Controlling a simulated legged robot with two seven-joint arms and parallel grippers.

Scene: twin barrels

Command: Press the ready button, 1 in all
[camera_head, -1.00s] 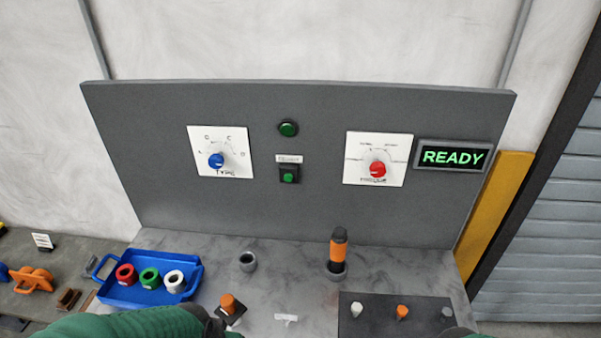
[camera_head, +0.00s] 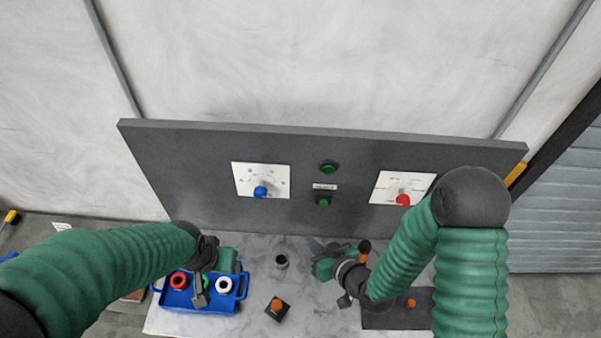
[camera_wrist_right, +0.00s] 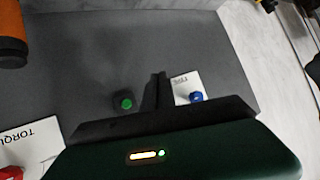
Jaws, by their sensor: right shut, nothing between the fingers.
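A small green button (camera_head: 323,200) in a dark housing sits on the grey panel, under a white label, with a round green lamp (camera_head: 328,168) above it. A green button or lamp also shows in the right wrist view (camera_wrist_right: 126,103), left of the fingertips. My right gripper (camera_head: 318,245) is below the button and apart from it, pointing toward the panel. In the right wrist view its fingers (camera_wrist_right: 160,90) are together and empty. My left gripper (camera_head: 201,296) hangs over the blue tray; its finger gap is unclear.
The panel carries a blue knob (camera_head: 260,192) and a red knob (camera_head: 403,200). The blue tray (camera_head: 240,292) holds red and white rings. A dark ring (camera_head: 282,261) and an orange-topped piece (camera_head: 276,306) stand on the bench.

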